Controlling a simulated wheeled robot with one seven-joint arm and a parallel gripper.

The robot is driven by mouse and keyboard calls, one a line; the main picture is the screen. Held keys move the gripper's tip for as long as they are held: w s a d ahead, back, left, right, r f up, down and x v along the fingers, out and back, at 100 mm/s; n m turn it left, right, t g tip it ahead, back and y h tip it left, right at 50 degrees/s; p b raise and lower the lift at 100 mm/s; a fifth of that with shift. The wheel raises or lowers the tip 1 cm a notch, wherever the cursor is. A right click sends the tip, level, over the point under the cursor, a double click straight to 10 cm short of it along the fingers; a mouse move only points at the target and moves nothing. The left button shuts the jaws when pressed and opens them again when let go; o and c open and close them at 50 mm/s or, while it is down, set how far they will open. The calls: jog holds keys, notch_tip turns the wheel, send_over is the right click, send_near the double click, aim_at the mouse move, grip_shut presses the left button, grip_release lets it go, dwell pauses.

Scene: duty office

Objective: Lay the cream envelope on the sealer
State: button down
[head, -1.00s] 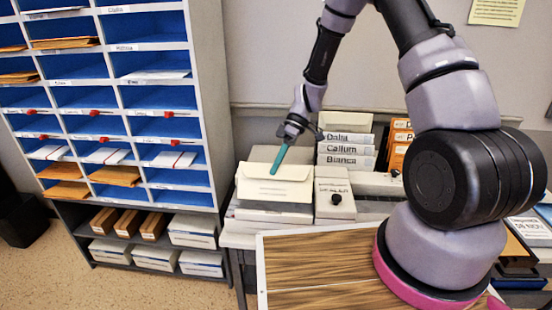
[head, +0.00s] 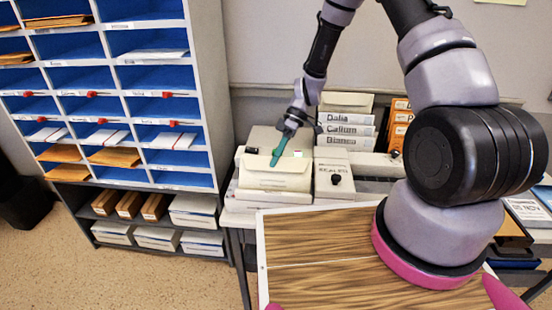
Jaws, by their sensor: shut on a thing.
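My gripper (head: 276,158), with teal fingers, is shut on the cream envelope (head: 276,178) at its upper edge. The envelope is tilted, its broad face towards the camera. It is in front of and over a pale boxy machine at the left end of the table, and I cannot tell whether it touches it. The sealer (head: 334,178) seems to be this pale machine, with a black knob and lettering on its right part. The envelope hides much of the left part.
Labelled boxes (head: 345,130) reading Dalia, Callum and Bianca stand behind, beside orange boxes (head: 398,125). A blue pigeonhole rack (head: 120,90) with envelopes stands at the left. A wood-grain board (head: 310,250) lies in front.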

jog(key=c, duration=0.9)
grip_release()
jog(key=shift+o, duration=0.2)
jog(key=v, duration=1)
jog(key=shift+w+d+r, duration=0.2)
jog(key=shift+d+r, duration=0.05)
jog(key=shift+r, duration=0.1)
jog(key=s+d+r+m+t+h, duration=0.1)
jog(key=s+d+r+m+t, duration=0.15)
jog(key=r, duration=0.45)
jog(key=s+d+r+m+t+h, duration=0.1)
jog(key=d+r+m+t, duration=0.15)
jog(key=r, duration=0.45)
jog(key=s+d+r+m+t, duration=0.1)
jog(key=d+r+m, duration=0.15)
jog(key=r, duration=0.45)
jog(key=s+d+r+m+t+h, duration=0.1)
jog(key=s+d+r+m+t, duration=0.1)
jog(key=s+r+m, duration=0.3)
jog(key=s+d+r+m+t, duration=0.3)
jog(key=s+r+m, duration=0.3)
jog(key=s, duration=0.3)
jog(key=shift+s+d+r+t+h, duration=0.2)
jog(key=shift+r+t+h, duration=0.15)
jog(key=shift+t, duration=0.55)
